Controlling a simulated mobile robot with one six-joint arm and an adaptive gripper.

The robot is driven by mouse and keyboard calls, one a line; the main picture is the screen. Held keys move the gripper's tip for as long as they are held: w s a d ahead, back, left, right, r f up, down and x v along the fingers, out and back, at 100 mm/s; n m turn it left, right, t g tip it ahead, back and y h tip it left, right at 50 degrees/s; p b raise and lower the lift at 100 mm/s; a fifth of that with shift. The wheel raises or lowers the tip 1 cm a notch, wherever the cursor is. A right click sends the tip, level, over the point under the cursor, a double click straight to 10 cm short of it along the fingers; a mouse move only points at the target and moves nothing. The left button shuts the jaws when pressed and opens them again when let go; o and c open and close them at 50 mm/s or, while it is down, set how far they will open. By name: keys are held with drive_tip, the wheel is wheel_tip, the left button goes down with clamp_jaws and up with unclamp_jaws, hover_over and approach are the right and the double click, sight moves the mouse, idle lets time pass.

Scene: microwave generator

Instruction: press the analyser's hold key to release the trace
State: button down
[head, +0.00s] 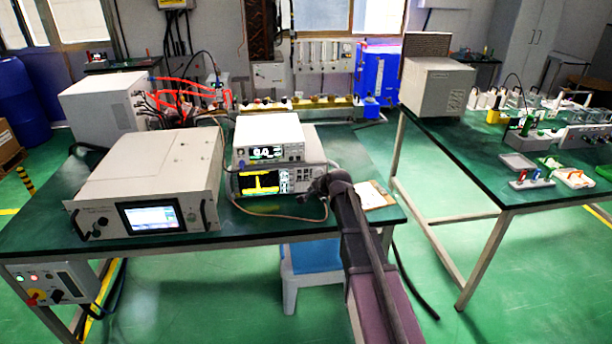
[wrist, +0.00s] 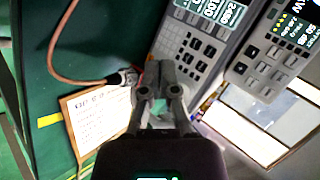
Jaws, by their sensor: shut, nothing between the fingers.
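The analyser (head: 262,183) is the lower of two stacked instruments on the green bench, with a yellow trace on its dark screen. Its grey key panel (wrist: 190,62) shows in the wrist view, beyond my fingertips. My gripper (head: 318,186) is at the analyser's right front side in the head view, partly covering its right end. In the wrist view my gripper (wrist: 153,70) is shut and empty, its fingertips overlapping the panel's edge near a connector. I cannot tell whether they touch it. The key labels are too small to read, so I cannot single out the hold key.
A power meter (head: 270,142) sits on the analyser. A tan cable (wrist: 75,70) runs to a connector beside my fingertips. A clipboard (head: 375,196) lies on the bench (head: 215,250) to the right. A large beige unit (head: 150,185) with a screen stands at the left.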

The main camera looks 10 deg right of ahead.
idle(0.4)
approach(304, 175)
drive_tip(key=shift+s+f+x, duration=0.1)
drive_tip(key=shift+s+x, duration=0.05)
drive_tip(key=shift+x, duration=0.75)
drive_tip(key=shift+s+f+x, duration=0.1)
drive_tip(key=shift+f+x, duration=0.05)
drive_tip(key=shift+x, duration=0.8)
drive_tip(key=shift+s+f+x, duration=0.1)
drive_tip(key=shift+s+x, duration=0.05)
drive_tip(key=shift+x, duration=0.75)
drive_tip(key=shift+w+a, duration=0.1)
drive_tip(key=shift+w, duration=0.05)
drive_tip(key=shift+w, duration=0.25)
drive_tip(key=shift+w, duration=0.4)
idle(0.4)
drive_tip(key=shift+s, duration=0.1)
idle(0.4)
drive_tip(key=shift+s, duration=0.7)
drive_tip(key=shift+s, duration=2.55)
